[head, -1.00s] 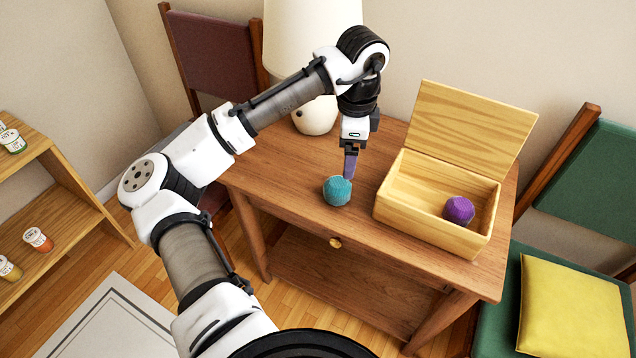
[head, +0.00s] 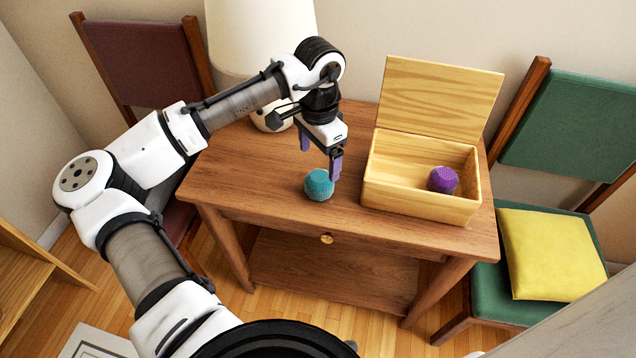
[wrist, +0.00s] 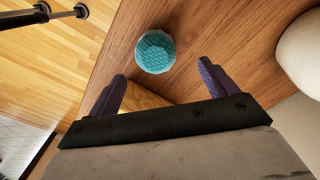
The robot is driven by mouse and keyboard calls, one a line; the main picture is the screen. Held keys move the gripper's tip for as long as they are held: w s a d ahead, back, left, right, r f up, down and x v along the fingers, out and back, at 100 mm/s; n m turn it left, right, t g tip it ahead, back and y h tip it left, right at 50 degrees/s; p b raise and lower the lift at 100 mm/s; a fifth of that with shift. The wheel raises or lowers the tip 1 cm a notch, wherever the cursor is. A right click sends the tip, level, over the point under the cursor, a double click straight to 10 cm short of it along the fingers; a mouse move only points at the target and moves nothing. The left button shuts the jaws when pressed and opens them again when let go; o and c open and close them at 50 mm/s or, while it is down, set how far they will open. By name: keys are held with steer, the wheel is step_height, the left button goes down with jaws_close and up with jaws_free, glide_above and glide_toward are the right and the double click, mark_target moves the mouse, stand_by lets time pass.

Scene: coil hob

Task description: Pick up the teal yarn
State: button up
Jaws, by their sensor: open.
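The teal yarn (head: 319,185) is a round ball on the wooden table (head: 250,178), near its front edge. In the head view my gripper (head: 320,160) is above the table, just behind and above the yarn. Its purple fingers are spread with nothing between them. In the wrist view the teal yarn (wrist: 155,51) lies ahead of the open fingertips (wrist: 162,72), apart from them.
An open wooden box (head: 418,200) with a purple yarn ball (head: 443,180) inside stands right of the teal yarn, its lid raised. A white lamp (head: 262,40) stands behind. A green chair (head: 570,125) with a yellow cushion (head: 550,253) is at right.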

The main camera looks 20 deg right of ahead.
mark_target(319, 176)
step_height(319, 176, down, 3)
steer(key=shift+f, duration=0.1)
steer(key=shift+s+f+p, duration=0.2)
steer(key=shift+f, duration=1.15)
steer(key=shift+s+f+p, duration=0.2)
steer(key=shift+f, duration=1.1)
steer(key=c, duration=1.1)
